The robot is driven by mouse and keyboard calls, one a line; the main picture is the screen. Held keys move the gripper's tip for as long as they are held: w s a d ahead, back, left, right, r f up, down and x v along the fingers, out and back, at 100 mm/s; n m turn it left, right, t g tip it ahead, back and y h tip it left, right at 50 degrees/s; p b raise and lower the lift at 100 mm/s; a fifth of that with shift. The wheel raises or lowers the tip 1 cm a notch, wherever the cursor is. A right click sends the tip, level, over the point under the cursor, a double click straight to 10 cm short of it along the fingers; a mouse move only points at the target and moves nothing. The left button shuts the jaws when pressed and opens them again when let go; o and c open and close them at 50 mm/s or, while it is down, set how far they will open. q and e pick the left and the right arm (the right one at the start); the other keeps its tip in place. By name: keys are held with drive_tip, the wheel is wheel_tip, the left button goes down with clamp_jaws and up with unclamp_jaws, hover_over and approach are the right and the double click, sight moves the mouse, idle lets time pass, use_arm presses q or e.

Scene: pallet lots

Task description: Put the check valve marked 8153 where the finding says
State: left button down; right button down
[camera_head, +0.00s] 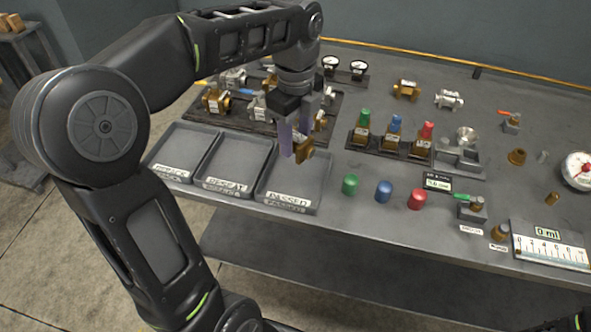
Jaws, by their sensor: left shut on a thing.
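My left gripper (297,143) points down and is shut on a brass valve (305,154). The valve is held over the back part of the right one of three grey trays (322,190); whether it touches the tray I cannot tell. The middle tray (247,170) has a label that looks like RESEAT, and the left tray (187,152) one that looks like REPACK. All three trays look empty. The number 8153 is not legible on any valve. A small display (437,183) has tiny text. My right gripper is not in view.
A dark pallet (338,103) with several valves lies behind the trays. Green (350,185), blue (383,190) and red (417,198) caps stand right of the trays, before a rack (380,145) of capped brass pieces. A dial gauge (578,170) is at far right.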

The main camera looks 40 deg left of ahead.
sight(295, 153)
use_arm(q)
drive_tip(key=shift+f, duration=2.35)
drive_tip(key=shift+f, duration=1.85)
drive_tip(key=shift+f, duration=0.2)
drive_tip(key=c, duration=0.8)
unclamp_jaws()
drive_tip(key=shift+o, duration=0.2)
drive_tip(key=shift+r, duration=0.2)
